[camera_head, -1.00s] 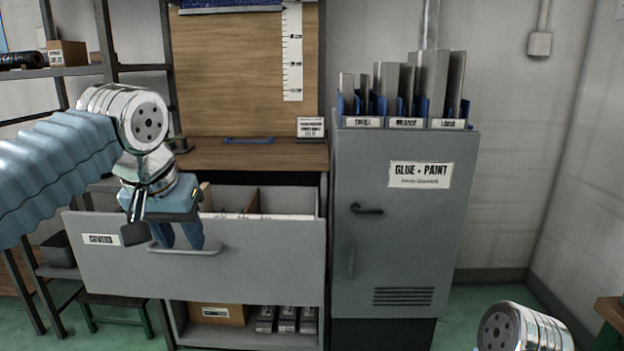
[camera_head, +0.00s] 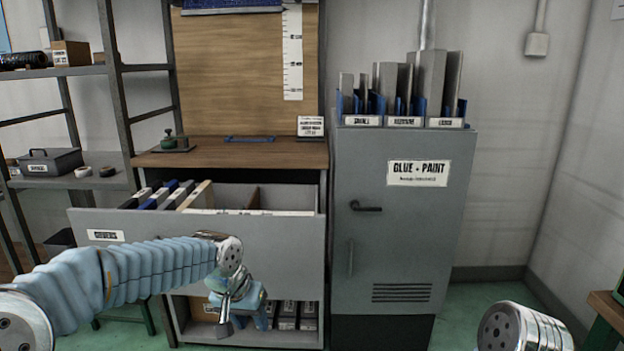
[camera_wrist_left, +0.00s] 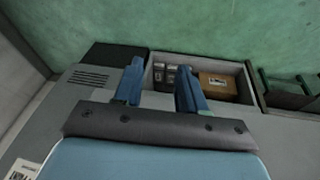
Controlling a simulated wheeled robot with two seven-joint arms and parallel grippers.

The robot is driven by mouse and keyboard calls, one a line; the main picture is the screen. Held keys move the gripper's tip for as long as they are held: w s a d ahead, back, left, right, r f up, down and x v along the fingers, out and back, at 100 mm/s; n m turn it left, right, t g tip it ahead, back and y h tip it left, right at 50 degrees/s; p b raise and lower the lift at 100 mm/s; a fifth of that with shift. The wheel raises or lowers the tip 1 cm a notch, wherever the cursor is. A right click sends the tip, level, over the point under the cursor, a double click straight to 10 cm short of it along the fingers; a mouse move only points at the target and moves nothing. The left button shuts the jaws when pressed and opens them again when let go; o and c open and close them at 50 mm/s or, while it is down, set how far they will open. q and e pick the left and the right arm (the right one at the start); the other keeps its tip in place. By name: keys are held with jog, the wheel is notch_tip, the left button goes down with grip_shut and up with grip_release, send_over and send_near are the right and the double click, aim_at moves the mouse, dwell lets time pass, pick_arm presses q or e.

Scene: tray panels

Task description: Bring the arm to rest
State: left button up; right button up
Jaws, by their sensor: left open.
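My left gripper (camera_head: 256,312) is low in front of the drawer cabinet in the head view, pointing down, with no object seen in it. In the left wrist view its two blue fingers (camera_wrist_left: 157,88) stand apart with a gap between them. The left arm (camera_head: 130,275) reaches in from the lower left, below the drawer label. The open drawer (camera_head: 290,245) labelled COVERS is behind and above the gripper. My right arm shows only as a metal joint at the lower right; its gripper is out of the picture.
The grey GLUE + PAINT cabinet (camera_head: 400,250) stands shut to the right. A lower shelf holds a cardboard box (camera_wrist_left: 216,87) and several small grey boxes. A shelf rack (camera_head: 118,70) stands at the left. The wooden worktop (camera_head: 230,152) is mostly clear. Green floor is open at the right.

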pick_arm(q)
jog(key=s+d+f+g+h, duration=0.1)
jog(key=s+d+f, duration=0.15)
jog(key=f, duration=1.35)
jog(key=s+f+n+g+h, duration=0.1)
jog(key=s+f+n, duration=0.2)
jog(key=s+f, duration=1.6)
jog(key=shift+s+a+f+n, duration=0.2)
jog(key=shift+s+a+n, duration=0.1)
jog(key=shift+s, duration=0.5)
